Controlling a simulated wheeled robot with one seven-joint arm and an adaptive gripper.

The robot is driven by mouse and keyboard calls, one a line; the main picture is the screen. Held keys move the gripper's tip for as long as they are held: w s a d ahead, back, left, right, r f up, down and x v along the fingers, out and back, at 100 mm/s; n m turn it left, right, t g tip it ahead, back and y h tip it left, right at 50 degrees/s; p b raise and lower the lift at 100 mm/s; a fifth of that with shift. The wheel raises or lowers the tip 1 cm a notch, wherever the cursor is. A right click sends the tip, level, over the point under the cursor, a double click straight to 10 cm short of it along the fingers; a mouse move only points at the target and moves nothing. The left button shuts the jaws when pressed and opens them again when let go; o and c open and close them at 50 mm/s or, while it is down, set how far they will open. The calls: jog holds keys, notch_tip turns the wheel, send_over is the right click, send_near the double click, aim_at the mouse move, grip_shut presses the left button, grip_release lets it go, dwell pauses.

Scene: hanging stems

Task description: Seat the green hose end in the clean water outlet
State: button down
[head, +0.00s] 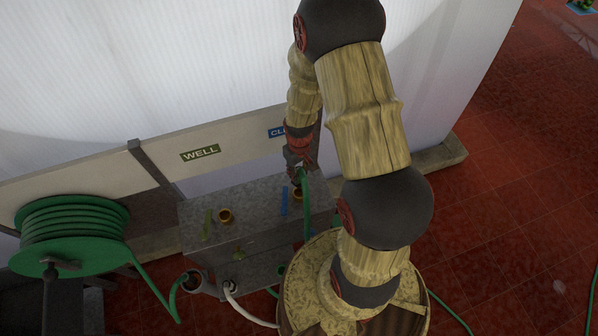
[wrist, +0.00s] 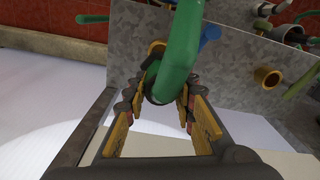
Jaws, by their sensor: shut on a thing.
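The green hose (head: 306,187) is held at the front of the metal box. In the wrist view the hose (wrist: 179,50) curves down between my fingers. My gripper (head: 299,170) is shut on it; the fingers with yellow pads also show in the wrist view (wrist: 160,100). The brass clean water outlet (head: 298,194) is just below my gripper, beside a blue strip (head: 284,201). Its brass rim (wrist: 155,49) shows partly behind the hose in the wrist view. The hose covers the meeting point, so I cannot tell whether its end is inside the outlet.
Another brass outlet (head: 225,215) sits left on the metal box (head: 240,200), by a green strip (head: 207,224), below the WELL sign (head: 200,152). The blue sign (head: 276,132) is partly hidden by my arm. A green hose reel (head: 70,235) stands left. A white hose (head: 240,306) lies in front.

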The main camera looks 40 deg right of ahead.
jog(key=shift+f+b, duration=1.3)
jog(key=shift+f, duration=0.85)
jog(key=shift+f, duration=0.2)
jog(key=shift+f+b, duration=1.95)
jog(key=shift+f, duration=0.4)
jog(key=shift+f, duration=0.25)
jog(key=c, duration=1.4)
grip_release()
jog(key=shift+r, duration=0.1)
notch_tip(320, 180, up, 12)
jog(key=shift+f, duration=0.1)
